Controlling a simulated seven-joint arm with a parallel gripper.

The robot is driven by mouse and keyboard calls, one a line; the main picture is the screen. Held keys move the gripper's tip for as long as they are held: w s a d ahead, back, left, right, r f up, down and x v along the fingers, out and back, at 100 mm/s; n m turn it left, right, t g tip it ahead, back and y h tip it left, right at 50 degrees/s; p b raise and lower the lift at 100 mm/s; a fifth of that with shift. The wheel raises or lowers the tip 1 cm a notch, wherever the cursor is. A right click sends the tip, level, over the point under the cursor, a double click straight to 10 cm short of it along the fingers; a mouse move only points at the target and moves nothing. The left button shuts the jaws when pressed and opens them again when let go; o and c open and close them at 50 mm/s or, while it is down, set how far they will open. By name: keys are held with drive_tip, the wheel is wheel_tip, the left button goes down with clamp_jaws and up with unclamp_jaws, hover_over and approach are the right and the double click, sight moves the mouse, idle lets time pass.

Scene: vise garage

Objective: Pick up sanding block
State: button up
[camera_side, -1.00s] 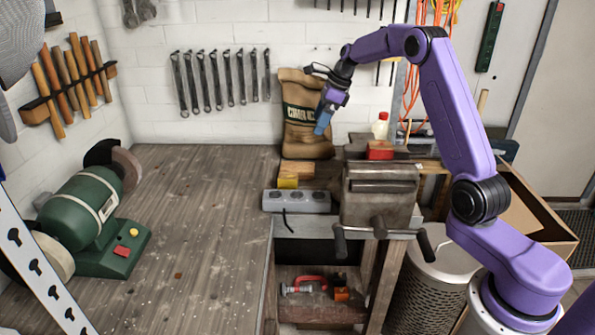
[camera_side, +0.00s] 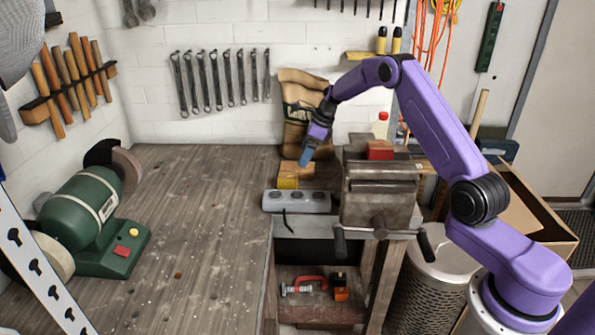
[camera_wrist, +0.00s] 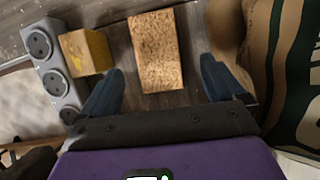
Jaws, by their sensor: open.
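A tan block with a rough, speckled top, which looks like the sanding block (camera_wrist: 157,50), lies on the bench in the wrist view. My gripper (camera_side: 305,161) is open and points down above this block. In the wrist view the blue fingers of my gripper (camera_wrist: 160,84) are apart, with the block ahead of the gap between them. Neither finger appears to touch it. A smaller yellow block (camera_wrist: 85,52) lies to its left.
A grey socket strip (camera_side: 297,201) lies in front of the blocks. A brown sack (camera_side: 303,105) stands close behind, near the right finger in the wrist view. A vise (camera_side: 378,195) with a red block (camera_side: 380,150) is to the right.

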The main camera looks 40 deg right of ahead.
sight(298, 170)
drive_tip(key=shift+x, duration=2.55)
drive_tip(key=shift+s+a, duration=0.1)
drive_tip(key=shift+a, duration=0.05)
drive_tip(key=c, duration=1.1)
